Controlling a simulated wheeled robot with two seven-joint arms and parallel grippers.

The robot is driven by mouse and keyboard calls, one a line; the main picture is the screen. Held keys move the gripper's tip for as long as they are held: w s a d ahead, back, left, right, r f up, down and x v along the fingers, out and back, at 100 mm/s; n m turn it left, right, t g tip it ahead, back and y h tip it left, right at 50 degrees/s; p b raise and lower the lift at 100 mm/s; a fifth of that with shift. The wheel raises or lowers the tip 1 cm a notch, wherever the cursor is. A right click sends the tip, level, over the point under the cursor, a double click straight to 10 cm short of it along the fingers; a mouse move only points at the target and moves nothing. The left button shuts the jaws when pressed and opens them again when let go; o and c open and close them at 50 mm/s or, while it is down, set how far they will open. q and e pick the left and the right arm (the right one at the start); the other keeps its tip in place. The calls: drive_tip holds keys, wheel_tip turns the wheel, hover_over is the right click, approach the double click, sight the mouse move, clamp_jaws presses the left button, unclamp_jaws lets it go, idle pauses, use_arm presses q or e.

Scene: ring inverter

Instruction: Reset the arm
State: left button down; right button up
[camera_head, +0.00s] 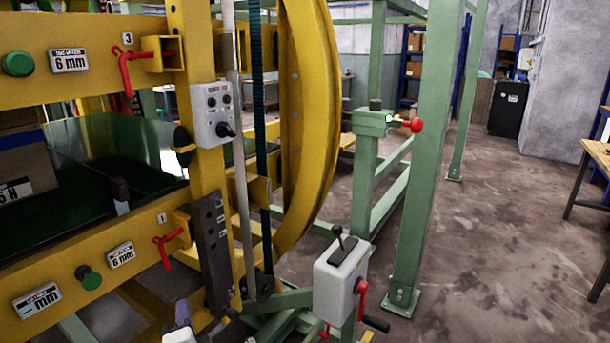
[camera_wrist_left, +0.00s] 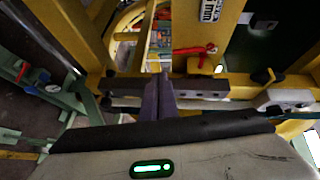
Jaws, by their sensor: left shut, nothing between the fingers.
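My left gripper (camera_head: 182,315) shows only in part at the bottom edge of the head view, in front of the yellow machine frame (camera_head: 75,250). In the left wrist view its purple-grey fingers (camera_wrist_left: 159,95) are together and empty. They point toward a dark slotted bar (camera_wrist_left: 195,87) on the frame; I cannot tell whether they touch it. The same kind of dark bar (camera_head: 211,250) stands upright on the yellow post in the head view. A red lever (camera_wrist_left: 195,52) lies just beyond the bar in the wrist view. My right gripper is not in view.
A grey control box (camera_head: 211,115) is on the yellow post. A white box with a crank (camera_head: 340,280) and a green post (camera_head: 425,170) stand to the right. A large yellow ring (camera_head: 305,120) rises behind the post. The floor (camera_head: 500,240) at right is mostly clear.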

use_arm(q)
drive_tip(key=s+d+f+n+g+h, duration=0.1)
drive_tip(key=s+d+f+g+h, duration=0.15)
drive_tip(key=s+f, duration=0.65)
drive_tip(key=s+d+f+n+g+h, duration=0.2)
drive_tip(key=s+d+f+n+h, duration=0.2)
drive_tip(key=s, duration=0.5)
drive_tip(key=s+d+f+n+g+h, duration=0.1)
drive_tip(key=s+d+f+n+h, duration=0.3)
drive_tip(key=s, duration=0.6)
wheel_tip(320, 180, down, 4)
drive_tip(key=shift+s+d+r+g, duration=0.1)
drive_tip(key=shift+s+d+g, duration=0.2)
drive_tip(key=shift+d, duration=0.95)
drive_tip(key=shift+w, duration=0.1)
